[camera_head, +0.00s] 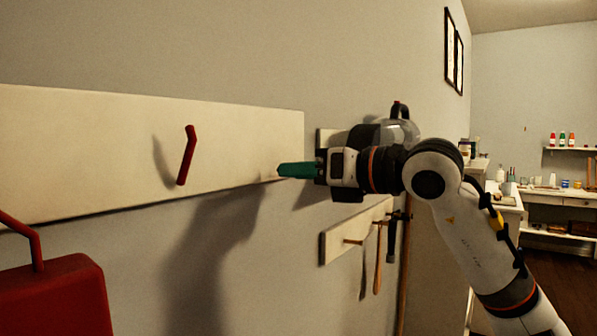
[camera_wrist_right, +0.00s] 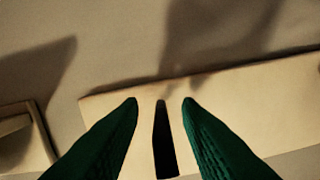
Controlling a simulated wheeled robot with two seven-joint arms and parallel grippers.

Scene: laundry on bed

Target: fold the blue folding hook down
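My right gripper (camera_head: 282,170), with green fingers, is in front of the right end of a long cream wall board (camera_head: 90,150). In the right wrist view the gripper (camera_wrist_right: 161,102) is open, its fingertips apart. A narrow, nearly black upright shape (camera_wrist_right: 163,145) shows between the fingers, in front of the board (camera_wrist_right: 250,85). It may be the blue folding hook, but no blue shows and I cannot tell whether a finger touches it. In the head view the blue hook is not visible; the gripper may hide it. My left gripper is not in view.
A red hook (camera_head: 187,155) tilts out from the board's middle. A red case with a handle (camera_head: 55,295) is at the lower left. A lower small board (camera_head: 335,243) carries hanging tools (camera_head: 377,260) beneath my right arm. Shelves stand at the far right.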

